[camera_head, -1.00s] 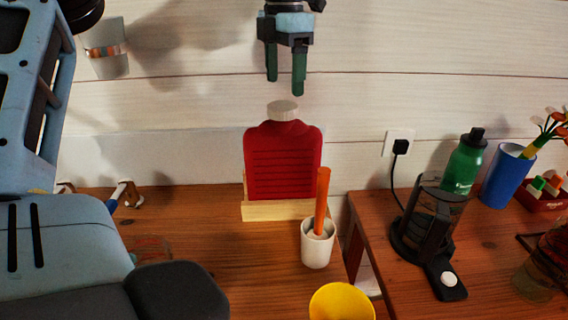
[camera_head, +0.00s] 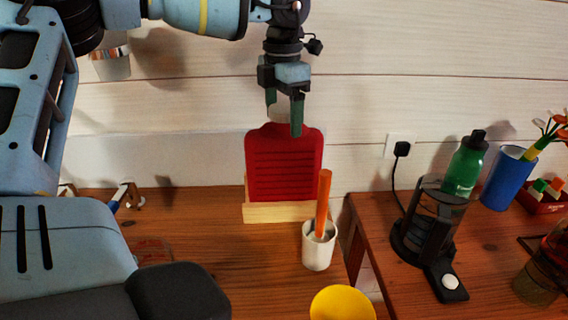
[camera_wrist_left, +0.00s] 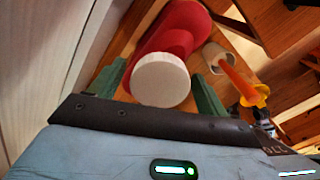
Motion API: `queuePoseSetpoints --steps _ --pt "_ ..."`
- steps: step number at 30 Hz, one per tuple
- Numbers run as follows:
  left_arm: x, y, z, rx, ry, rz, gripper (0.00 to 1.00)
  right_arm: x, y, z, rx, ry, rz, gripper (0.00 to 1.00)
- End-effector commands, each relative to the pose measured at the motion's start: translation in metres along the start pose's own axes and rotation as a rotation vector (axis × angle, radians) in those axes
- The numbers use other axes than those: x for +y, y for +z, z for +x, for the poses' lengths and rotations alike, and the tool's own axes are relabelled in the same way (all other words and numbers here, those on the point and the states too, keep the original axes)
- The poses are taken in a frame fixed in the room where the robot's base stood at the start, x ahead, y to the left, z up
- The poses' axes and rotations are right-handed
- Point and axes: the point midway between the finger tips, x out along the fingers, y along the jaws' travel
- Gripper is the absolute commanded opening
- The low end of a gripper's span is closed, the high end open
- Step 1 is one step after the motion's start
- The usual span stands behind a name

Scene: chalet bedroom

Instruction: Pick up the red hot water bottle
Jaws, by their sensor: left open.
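The red hot water bottle (camera_head: 283,165) stands upright in a light wooden holder (camera_head: 283,212) on the brown desk, near the wall. Its white cap points up. My left gripper (camera_head: 285,118) reaches down from above and is open, its green fingers on either side of the cap. In the left wrist view the white cap (camera_wrist_left: 160,80) lies between the two fingers, with the red body (camera_wrist_left: 183,30) beyond it. I cannot tell whether the fingers touch the cap. My right gripper is not in view.
A white cup (camera_head: 318,250) with an orange stick stands right of the holder. A yellow bowl (camera_head: 342,304) is at the front edge. On the right desk are a black device (camera_head: 432,235), a green bottle (camera_head: 465,165) and a blue cup (camera_head: 508,178). The wall is close behind.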

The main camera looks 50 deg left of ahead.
Motion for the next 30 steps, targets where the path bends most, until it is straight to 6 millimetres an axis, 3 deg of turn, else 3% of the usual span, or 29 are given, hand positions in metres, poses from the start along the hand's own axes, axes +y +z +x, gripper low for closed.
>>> queuePoseSetpoints --steps 2,19,30 --pt "0.0000 0.0000 -0.0001 0.000 0.000 0.000 0.74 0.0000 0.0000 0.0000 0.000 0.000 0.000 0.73" --pt "-0.0001 0.0000 -0.0005 0.001 0.001 0.001 0.00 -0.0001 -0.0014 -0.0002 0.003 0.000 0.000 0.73" --pt "-0.0002 0.0006 -0.0024 -0.003 0.001 0.001 0.00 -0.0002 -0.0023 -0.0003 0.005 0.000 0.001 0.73"
